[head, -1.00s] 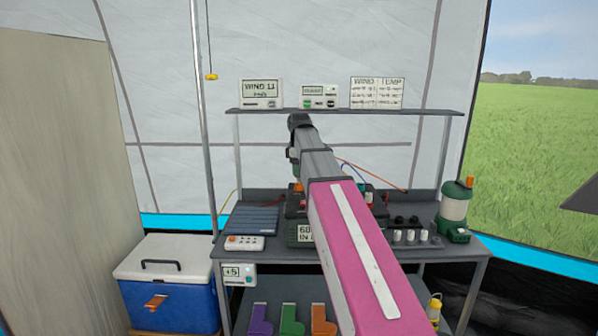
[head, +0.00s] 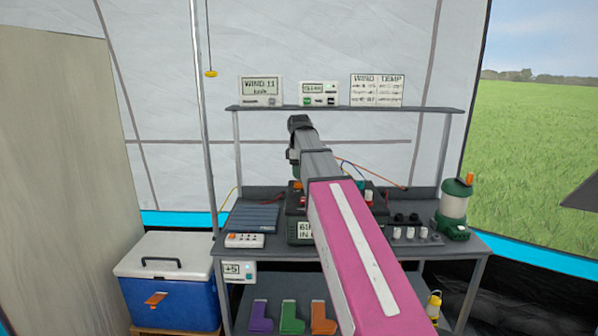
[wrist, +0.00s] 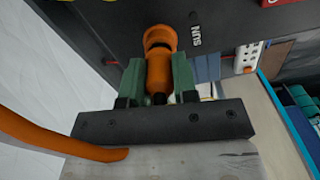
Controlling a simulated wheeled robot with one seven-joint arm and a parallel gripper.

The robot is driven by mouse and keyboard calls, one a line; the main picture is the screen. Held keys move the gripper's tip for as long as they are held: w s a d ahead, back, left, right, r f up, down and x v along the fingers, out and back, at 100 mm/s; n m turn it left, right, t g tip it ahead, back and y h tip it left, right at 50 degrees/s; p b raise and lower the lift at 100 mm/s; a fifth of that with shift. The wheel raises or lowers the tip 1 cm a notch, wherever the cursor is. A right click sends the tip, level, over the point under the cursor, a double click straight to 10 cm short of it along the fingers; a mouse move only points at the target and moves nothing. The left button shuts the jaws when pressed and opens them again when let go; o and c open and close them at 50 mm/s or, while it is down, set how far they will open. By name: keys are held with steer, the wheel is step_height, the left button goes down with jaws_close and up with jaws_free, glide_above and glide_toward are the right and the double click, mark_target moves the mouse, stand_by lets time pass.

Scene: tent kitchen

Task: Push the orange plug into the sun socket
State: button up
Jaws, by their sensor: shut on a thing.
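In the wrist view my gripper (wrist: 158,72) has its green fingers shut on the orange plug (wrist: 157,82). The plug points at the face of a black box (wrist: 105,20), beside the white SUN lettering (wrist: 196,28), which reads turned in this view. An orange cable (wrist: 45,140) curves off to the left. In the head view my arm covers much of the black box (head: 296,208) and the gripper is hard to make out.
On the bench (head: 455,243) stand a dark ribbed panel (head: 255,217), a white socket strip (head: 244,241) and a green lantern (head: 455,209). A shelf (head: 340,109) with displays runs above. A blue cooler (head: 168,290) stands at the lower left.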

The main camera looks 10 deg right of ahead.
steer(key=shift+f, duration=0.6)
steer(key=o, duration=1)
steer(key=shift+r, duration=0.1)
